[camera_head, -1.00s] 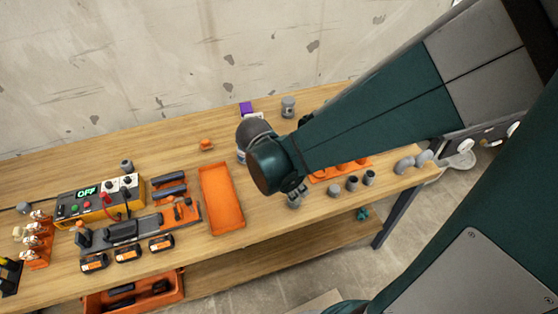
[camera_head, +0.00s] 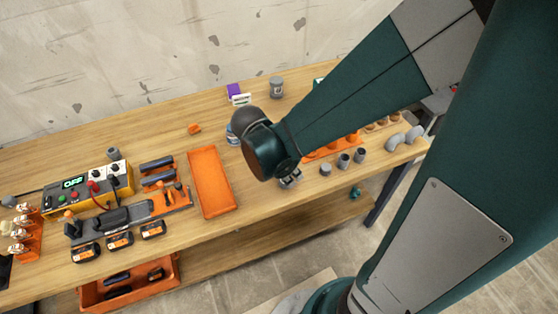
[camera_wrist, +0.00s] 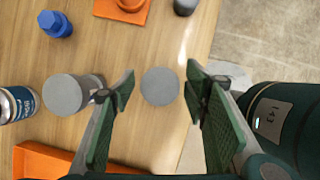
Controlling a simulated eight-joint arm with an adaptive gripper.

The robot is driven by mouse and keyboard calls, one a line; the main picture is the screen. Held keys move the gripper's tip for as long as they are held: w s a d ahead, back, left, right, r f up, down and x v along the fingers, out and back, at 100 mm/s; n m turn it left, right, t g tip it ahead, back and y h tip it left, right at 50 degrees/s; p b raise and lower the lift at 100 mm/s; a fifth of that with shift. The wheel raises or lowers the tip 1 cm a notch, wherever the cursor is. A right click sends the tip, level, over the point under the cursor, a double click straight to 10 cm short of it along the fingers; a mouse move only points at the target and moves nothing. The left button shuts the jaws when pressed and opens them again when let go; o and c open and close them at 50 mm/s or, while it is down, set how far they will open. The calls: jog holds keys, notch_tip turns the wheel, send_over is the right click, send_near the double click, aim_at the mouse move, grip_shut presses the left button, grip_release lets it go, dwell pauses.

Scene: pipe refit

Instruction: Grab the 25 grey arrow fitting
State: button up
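My gripper (camera_wrist: 160,76) is open, with its two green-padded fingers spread apart. In the wrist view a round grey fitting (camera_wrist: 160,87), seen from its flat top, shows in the gap between the fingertips, and I see no finger touching it. I cannot read any 25 or arrow mark on it. A second, wider grey fitting (camera_wrist: 65,94) is just left of the left finger. In the head view my gripper (camera_head: 289,174) is low over the front part of the table, with a grey piece (camera_head: 290,183) partly hidden under it.
An orange tray (camera_head: 211,183) lies left of my gripper. Grey fittings (camera_head: 325,170) and grey elbows (camera_head: 397,141) stand to its right. The wrist view shows a blue fitting (camera_wrist: 55,23), a can (camera_wrist: 17,104) and an orange holder (camera_wrist: 124,10). The table's edge is close on the right.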

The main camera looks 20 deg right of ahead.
jog(key=c, duration=0.9)
jog(key=shift+r, duration=0.1)
jog(key=shift+r+p, duration=1.6)
jog(key=shift+r, duration=3.3)
